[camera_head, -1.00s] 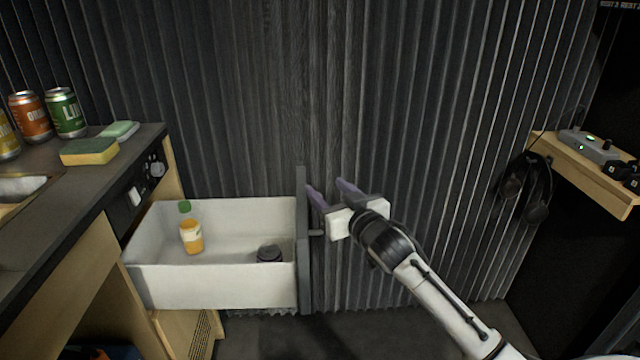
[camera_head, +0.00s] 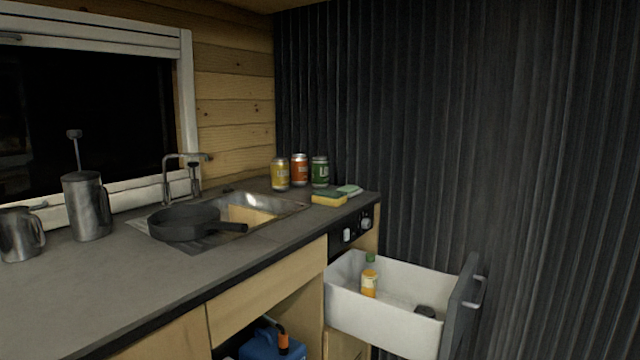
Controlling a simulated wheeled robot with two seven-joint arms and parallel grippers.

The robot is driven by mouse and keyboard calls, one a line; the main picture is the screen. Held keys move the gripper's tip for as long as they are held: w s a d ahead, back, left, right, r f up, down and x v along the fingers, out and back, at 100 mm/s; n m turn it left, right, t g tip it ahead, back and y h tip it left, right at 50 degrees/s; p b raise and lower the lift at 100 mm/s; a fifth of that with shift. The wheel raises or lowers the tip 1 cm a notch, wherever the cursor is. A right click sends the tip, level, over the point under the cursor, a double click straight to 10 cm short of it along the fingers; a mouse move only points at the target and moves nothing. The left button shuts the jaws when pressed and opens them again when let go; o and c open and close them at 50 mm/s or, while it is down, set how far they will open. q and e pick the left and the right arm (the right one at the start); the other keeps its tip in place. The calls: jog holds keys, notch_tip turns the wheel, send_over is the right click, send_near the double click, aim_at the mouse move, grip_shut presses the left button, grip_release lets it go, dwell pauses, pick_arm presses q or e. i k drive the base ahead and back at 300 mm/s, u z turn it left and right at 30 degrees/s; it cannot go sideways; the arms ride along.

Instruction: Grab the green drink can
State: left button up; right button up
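The green drink can (camera_head: 320,172) stands upright on the countertop near its far right corner, against the dark corrugated wall. An orange can (camera_head: 299,169) stands just left of it, and a yellow can (camera_head: 280,174) stands left of that. A yellow-green sponge (camera_head: 329,199) lies in front of the green can, with a light green cloth or sponge (camera_head: 349,190) to its right. Neither of my grippers shows in the head view now.
The counter (camera_head: 110,285) holds a sink (camera_head: 262,207), a faucet (camera_head: 188,160), a black pan (camera_head: 185,223), a French press (camera_head: 87,205) and a metal jug (camera_head: 21,235). An open white drawer (camera_head: 385,318) juts out below right, holding a bottle (camera_head: 369,280).

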aim_at(319, 163)
jog(key=k, duration=0.2)
jog(key=z, duration=1.85)
jog(key=i, duration=1.5)
jog(key=u, duration=0.85)
